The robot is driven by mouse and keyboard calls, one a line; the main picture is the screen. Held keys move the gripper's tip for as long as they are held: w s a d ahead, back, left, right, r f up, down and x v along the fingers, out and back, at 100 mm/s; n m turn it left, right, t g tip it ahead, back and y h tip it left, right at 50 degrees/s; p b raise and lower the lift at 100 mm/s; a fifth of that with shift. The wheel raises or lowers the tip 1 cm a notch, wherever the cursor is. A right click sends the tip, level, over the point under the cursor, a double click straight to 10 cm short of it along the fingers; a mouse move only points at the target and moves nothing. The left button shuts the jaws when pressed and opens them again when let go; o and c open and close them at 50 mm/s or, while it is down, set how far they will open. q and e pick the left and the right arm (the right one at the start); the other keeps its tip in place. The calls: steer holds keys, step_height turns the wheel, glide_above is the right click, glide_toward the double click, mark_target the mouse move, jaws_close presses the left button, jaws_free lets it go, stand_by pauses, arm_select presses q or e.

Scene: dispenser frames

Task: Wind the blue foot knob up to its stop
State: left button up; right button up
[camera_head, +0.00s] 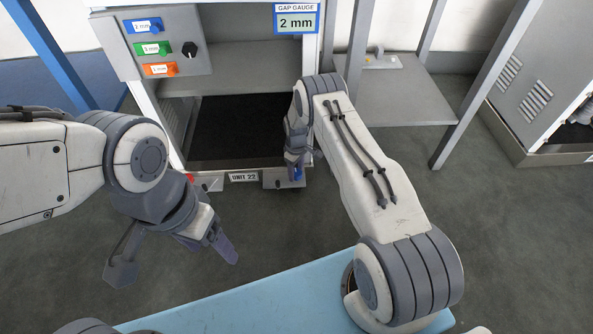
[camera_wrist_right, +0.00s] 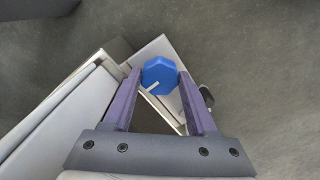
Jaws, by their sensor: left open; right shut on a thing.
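The blue foot knob (camera_wrist_right: 159,75) sits between the two fingertips of my right gripper in the right wrist view. Its faceted top carries a white line pointing to the lower left. In the head view my right gripper (camera_head: 296,164) is down at the frame's right front foot, and only a little blue of the knob (camera_head: 298,173) shows there. The gripper is shut on the knob. The gap gauge (camera_head: 297,20) at the top of the frame reads 2 mm. My left gripper (camera_head: 174,260) is open and empty over the floor at the left.
A panel (camera_head: 155,45) at the upper left carries blue, green and orange tags and a black knob. A red knob (camera_head: 190,177) shows at the left foot. The UNIT 22 label (camera_head: 244,177) is between the feet. A grey cabinet (camera_head: 535,80) stands at the right.

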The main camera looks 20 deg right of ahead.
stand_by(0.3)
steer(key=o, duration=1.4)
steer(key=shift+c, duration=0.2)
steer(key=shift+w, duration=0.1)
